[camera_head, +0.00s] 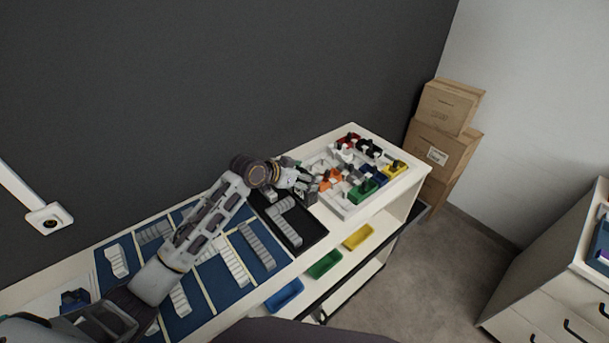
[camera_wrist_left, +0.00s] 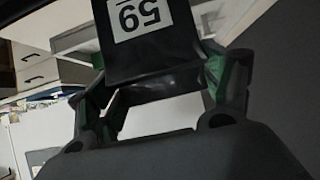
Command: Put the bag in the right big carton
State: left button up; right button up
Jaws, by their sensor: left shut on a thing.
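My left gripper (camera_head: 306,186) is over the white worktop, between a black tray and a rack of coloured parts. In the left wrist view, its fingers (camera_wrist_left: 158,84) are shut on a black thing (camera_wrist_left: 150,55) with a white label reading 59, upside down in the picture. I cannot tell whether this black thing is the bag; in the head view it is not clearly seen. Brown cartons are stacked in the corner at the back right: a smaller carton (camera_head: 447,106) on top of a bigger carton (camera_head: 436,150). My right gripper is not in view.
The black tray (camera_head: 313,243) holds grey pieces. The white rack (camera_head: 349,208) holds several coloured parts. Blue (camera_head: 284,294), green (camera_head: 324,263) and yellow (camera_head: 358,237) bins sit on the lower shelf. A drawer cabinet (camera_head: 545,290) stands at right; grey floor (camera_head: 445,270) between is clear.

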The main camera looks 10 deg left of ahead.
pick_arm(q)
jog(key=shift+f, duration=0.1)
jog(key=o, duration=1.3)
jog(key=shift+o, duration=0.2)
jog(key=b+v, duration=0.1)
jog(key=v, duration=1.1)
